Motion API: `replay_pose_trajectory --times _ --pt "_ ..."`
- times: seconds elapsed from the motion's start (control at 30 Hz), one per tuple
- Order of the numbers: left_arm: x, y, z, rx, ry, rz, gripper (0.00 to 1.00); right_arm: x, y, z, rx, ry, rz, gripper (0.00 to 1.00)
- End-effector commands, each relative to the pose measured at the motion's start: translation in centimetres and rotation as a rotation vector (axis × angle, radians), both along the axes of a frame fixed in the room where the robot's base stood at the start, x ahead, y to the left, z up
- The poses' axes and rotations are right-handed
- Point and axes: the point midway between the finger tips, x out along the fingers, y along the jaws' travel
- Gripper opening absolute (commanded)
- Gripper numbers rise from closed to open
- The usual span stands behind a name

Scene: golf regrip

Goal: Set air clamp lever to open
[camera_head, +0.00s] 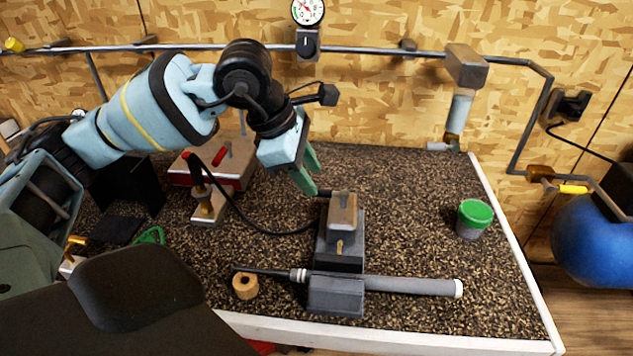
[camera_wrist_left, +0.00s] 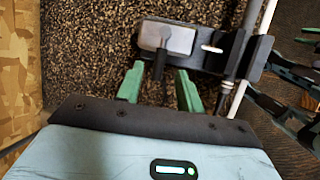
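The air clamp (camera_head: 336,250) is a grey block unit on the speckled bench, with a vice at its front. A dark lever (camera_head: 323,193) sticks out to the left from its top. In the left wrist view the lever (camera_wrist_left: 158,66) runs from the grey block (camera_wrist_left: 180,38) down between my fingers. My left gripper (camera_head: 308,179) is open, pointing down beside the block; its green fingers (camera_wrist_left: 159,85) stand on either side of the lever's end, with gaps visible. Green and dark parts at the wrist view's right edge look like my right gripper (camera_wrist_left: 309,36); its finger state is unclear.
A golf club with a grey grip (camera_head: 410,286) lies through the vice. A tape roll (camera_head: 245,286) sits left of it, a green-lidded cup (camera_head: 474,218) to the right. A black hose (camera_head: 250,224) reaches the clamp. The bench behind the cup is clear.

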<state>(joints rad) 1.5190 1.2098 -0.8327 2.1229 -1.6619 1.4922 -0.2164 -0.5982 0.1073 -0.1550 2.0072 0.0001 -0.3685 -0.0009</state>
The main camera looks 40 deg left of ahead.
Motion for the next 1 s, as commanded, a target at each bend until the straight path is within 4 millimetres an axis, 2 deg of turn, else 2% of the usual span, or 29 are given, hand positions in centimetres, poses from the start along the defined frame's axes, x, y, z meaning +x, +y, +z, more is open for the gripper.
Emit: replay_pose_trajectory --times 0.1,0.23,0.6,0.9,1.0 --pt "0.6 -0.4 -1.5 0.000 0.002 0.000 0.37 0.0 0.0 0.0 0.000 0.000 0.000 0.36" --pt "1.0 -0.7 -2.6 -0.001 0.001 0.001 0.37 0.0 0.0 0.0 0.000 0.000 0.000 0.36" --pt "1.2 -0.8 -3.1 0.000 0.000 0.000 0.37 0.4 0.0 0.1 0.000 -0.007 0.000 0.36" --pt "1.2 -0.8 -3.1 0.000 0.000 0.000 0.00 0.4 0.0 0.1 0.000 -0.008 0.000 0.36" --pt "1.2 -0.8 -3.1 0.000 0.000 0.000 0.00 0.4 0.0 0.1 0.000 -0.007 0.000 0.36"
